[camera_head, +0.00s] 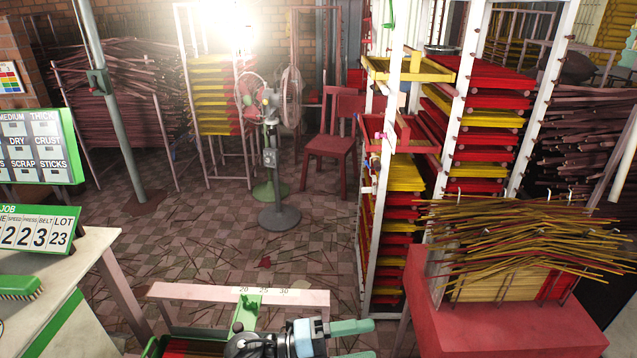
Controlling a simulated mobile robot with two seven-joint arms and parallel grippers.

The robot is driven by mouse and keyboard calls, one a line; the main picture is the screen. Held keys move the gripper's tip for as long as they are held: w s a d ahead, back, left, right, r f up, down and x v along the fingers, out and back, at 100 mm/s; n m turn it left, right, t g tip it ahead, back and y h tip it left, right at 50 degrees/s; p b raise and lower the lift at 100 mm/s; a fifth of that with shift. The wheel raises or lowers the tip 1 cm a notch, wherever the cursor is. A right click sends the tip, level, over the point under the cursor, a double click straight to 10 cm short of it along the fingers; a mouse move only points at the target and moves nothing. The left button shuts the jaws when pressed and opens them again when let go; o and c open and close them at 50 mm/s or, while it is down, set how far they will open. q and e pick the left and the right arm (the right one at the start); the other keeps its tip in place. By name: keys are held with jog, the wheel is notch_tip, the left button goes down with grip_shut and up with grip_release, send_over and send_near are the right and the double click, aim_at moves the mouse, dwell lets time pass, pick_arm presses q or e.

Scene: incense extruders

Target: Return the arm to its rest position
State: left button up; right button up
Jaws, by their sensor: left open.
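My left gripper (366,340) is at the bottom centre of the head view, with its two teal fingers pointing right. The fingers are apart and nothing shows between them. The wrist lies beside a green frame (243,312) and in front of a pale pink bar (180,292) marked 20, 25, 30. Most of my left arm is cut off by the lower edge. My right gripper is not in view.
A red table (470,335) with a heap of incense sticks (510,235) stands at right. A white rack of red and yellow trays (395,220) rises behind. A white worktable (90,255) is at left. Fans (278,215) stand on open tiled floor.

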pick_arm(q)
jog(key=s+a+f+n+t+y, duration=0.1)
jog(key=a+f+n+t+y, duration=0.55)
jog(key=n, duration=0.45)
jog(key=s+a+f+n+t+y, duration=0.1)
jog(key=a+f+n+t+y, duration=0.35)
jog(key=a+n+t, duration=0.55)
jog(key=s+a+f+n+g+y, duration=0.6)
jog(key=s+a+f+n+g, duration=0.3)
jog(key=s, duration=0.7)
notch_tip(320, 180, down, 4)
jog(key=shift+a+f+n, duration=0.1)
jog(key=shift+a+n, duration=0.3)
jog(key=shift+a, duration=0.65)
